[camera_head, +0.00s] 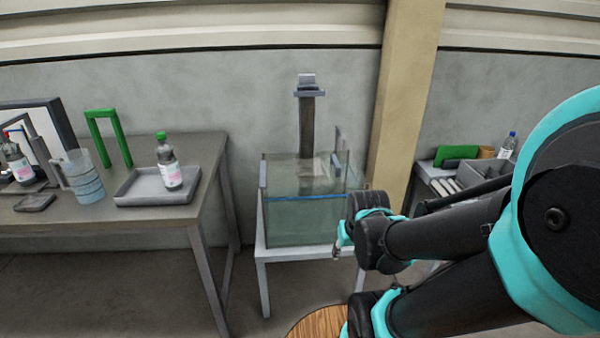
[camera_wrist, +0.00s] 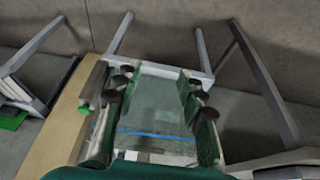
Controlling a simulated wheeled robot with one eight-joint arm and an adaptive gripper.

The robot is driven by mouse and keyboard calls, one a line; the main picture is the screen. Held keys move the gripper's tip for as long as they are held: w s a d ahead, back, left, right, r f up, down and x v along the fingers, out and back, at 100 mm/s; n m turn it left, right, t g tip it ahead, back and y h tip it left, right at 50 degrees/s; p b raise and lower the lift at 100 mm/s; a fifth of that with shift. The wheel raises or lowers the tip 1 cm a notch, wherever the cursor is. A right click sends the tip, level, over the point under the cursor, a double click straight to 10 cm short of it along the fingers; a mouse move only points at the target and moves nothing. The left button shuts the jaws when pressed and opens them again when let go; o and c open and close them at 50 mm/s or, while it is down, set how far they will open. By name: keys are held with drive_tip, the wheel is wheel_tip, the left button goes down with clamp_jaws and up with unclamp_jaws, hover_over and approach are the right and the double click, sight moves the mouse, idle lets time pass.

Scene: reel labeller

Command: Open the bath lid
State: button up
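The bath (camera_head: 300,215) is a clear glass tank in the middle of the head view, on a small white stand, with a blue line around its wall. A clear lid cannot be made out for certain; a small grey upright piece (camera_head: 337,150) shows at the top right of the bath. In the wrist view the bath (camera_wrist: 155,112) appears beyond my fingers. My gripper (camera_wrist: 157,92) is open, its fingers apart with nothing seen between them. In the head view my gripper (camera_head: 345,238) is at the bath's right front, mostly hidden by my arm.
A dark post (camera_head: 307,125) with a grey top rises behind the bath. The left table (camera_head: 120,208) holds bottles, a tray, a jug and a green frame. A beige pillar (camera_head: 405,100) and a right-hand table with a grey bin (camera_head: 485,172) stand at the right.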

drive_tip(key=w+d+r, duration=0.2)
drive_tip(key=w+r, duration=0.6)
drive_tip(key=w, duration=0.4)
drive_tip(key=w+d+r, duration=0.2)
drive_tip(key=w+r, duration=0.5)
drive_tip(key=w, duration=0.5)
drive_tip(key=w+d+r, duration=0.2)
drive_tip(key=w+r, duration=0.6)
drive_tip(key=w, duration=0.4)
approach(336, 160)
drive_tip(key=x, duration=0.7)
drive_tip(key=shift+a+f, duration=0.1)
drive_tip(key=shift+f, duration=0.2)
drive_tip(key=shift+c, duration=0.3)
drive_tip(key=shift+s, duration=0.1)
clamp_jaws()
